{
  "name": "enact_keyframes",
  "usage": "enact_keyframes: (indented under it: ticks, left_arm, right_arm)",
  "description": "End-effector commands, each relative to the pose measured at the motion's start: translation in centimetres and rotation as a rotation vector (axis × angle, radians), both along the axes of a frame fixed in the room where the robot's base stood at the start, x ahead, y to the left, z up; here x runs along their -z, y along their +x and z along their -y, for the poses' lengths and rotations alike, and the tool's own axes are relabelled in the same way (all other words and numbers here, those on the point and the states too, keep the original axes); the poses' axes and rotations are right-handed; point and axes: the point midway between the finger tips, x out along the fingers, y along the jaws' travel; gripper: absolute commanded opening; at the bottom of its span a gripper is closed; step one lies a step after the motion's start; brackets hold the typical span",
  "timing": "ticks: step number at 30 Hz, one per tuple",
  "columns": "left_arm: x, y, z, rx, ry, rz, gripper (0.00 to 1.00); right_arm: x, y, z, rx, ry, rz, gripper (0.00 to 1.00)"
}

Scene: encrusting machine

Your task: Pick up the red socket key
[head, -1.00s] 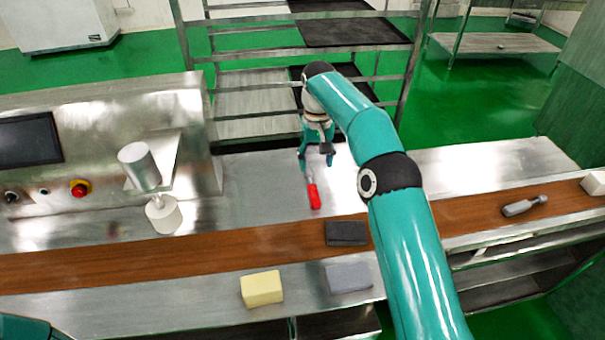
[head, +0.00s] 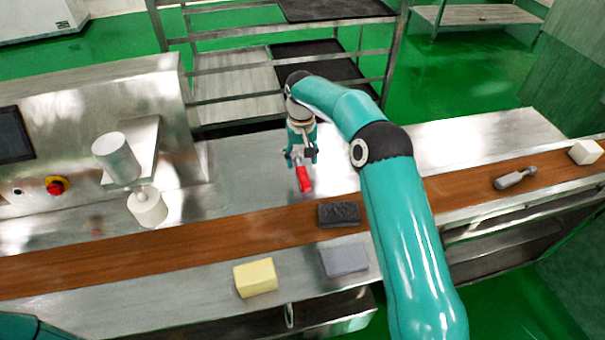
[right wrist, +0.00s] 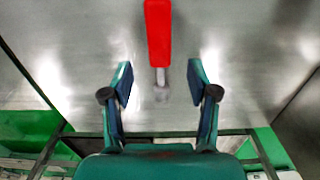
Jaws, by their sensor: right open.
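The red socket key (head: 304,180) lies on the steel table behind the brown belt, its red handle toward the belt. In the right wrist view its red handle (right wrist: 158,35) is at the top and its grey shaft and socket end point down between my fingers. My right gripper (head: 301,160) is over the key's far end in the head view. In the right wrist view the right gripper (right wrist: 160,82) is open, with one finger on each side of the socket end and a gap to both. My left gripper is not in view.
A dark block (head: 339,214) is on the brown belt (head: 250,228), with a grey block (head: 344,259) and yellow sponge (head: 255,278) in front. A grey-handled tool (head: 515,178) and white block (head: 586,151) are at right. The machine's nozzle (head: 117,157) stands left of the key.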

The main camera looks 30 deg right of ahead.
Motion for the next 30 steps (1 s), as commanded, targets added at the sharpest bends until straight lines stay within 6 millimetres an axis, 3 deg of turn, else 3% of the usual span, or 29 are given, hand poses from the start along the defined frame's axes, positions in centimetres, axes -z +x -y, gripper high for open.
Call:
enact_keyframes:
  ticks: [12, 21, 30]
  left_arm:
    - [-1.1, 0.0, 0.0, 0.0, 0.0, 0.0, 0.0]
    - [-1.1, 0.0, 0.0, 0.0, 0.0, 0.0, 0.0]
    - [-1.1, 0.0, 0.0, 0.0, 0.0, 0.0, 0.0]
  right_arm:
    - [4.6, -0.1, -0.1, -0.002, 0.0, -0.002, 0.59]
    - [5.2, -0.1, -0.1, -0.003, 0.0, 0.001, 0.59]
    - [5.2, 0.0, -0.2, -0.004, 0.0, 0.001, 0.11]
